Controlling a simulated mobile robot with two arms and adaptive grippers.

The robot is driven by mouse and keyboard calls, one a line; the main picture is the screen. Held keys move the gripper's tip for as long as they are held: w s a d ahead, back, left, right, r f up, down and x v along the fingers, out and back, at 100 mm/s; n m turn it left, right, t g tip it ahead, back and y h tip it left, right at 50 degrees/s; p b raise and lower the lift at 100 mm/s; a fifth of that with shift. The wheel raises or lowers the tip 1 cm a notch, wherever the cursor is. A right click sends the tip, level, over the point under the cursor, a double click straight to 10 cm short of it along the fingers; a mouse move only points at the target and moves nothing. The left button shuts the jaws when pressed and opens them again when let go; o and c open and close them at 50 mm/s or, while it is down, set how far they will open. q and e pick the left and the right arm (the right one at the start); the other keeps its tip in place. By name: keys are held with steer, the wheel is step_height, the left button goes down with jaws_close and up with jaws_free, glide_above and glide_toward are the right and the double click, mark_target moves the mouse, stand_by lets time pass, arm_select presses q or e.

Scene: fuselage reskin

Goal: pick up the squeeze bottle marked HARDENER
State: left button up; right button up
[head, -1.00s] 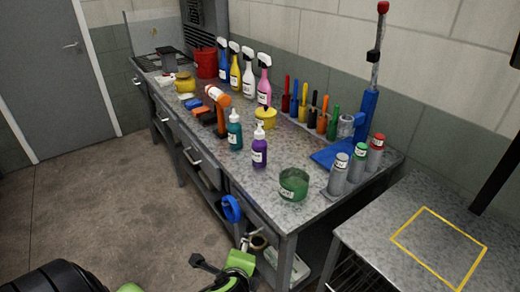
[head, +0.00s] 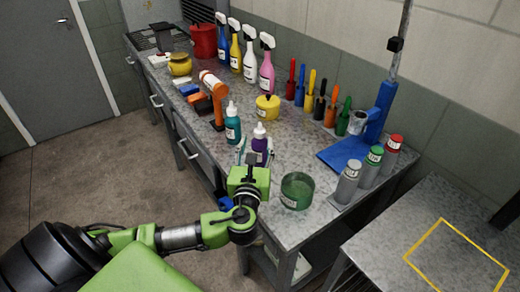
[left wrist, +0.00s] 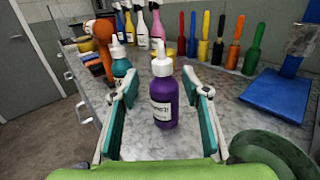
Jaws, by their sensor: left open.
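A purple squeeze bottle (head: 260,146) with a white cap stands upright near the bench's front edge. It also shows in the left wrist view (left wrist: 164,103), where its label is too small to read surely. A teal squeeze bottle (head: 232,125) stands beyond it. My left gripper (head: 254,154) is open at the purple bottle. In the left wrist view its two teal-padded fingers (left wrist: 163,98) stand on either side of the bottle, with gaps showing; the jaws are not closed on it. My right gripper is not in view.
A green tub (head: 297,192) stands right of my left gripper. Grey cans (head: 348,182), a blue stand (head: 345,153) and a yellow pot (head: 267,107) are nearby. Spray bottles (head: 250,63) and an orange tool (head: 214,96) stand farther back. Some bare bench lies right of the bottle.

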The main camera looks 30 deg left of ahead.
mark_target(259, 137)
arm_select(q)
steer(key=shift+x, duration=0.95)
steer(key=p+x, duration=0.1)
steer(key=x, duration=0.2)
steer(key=shift+w+d+f, duration=0.1)
steer(key=shift+w+f, duration=0.1)
steer(key=shift+w, duration=0.1)
steer(key=shift+w+p, duration=0.3)
steer(key=shift+a+f, duration=0.15)
steer(key=shift+a, duration=0.1)
jaws_close()
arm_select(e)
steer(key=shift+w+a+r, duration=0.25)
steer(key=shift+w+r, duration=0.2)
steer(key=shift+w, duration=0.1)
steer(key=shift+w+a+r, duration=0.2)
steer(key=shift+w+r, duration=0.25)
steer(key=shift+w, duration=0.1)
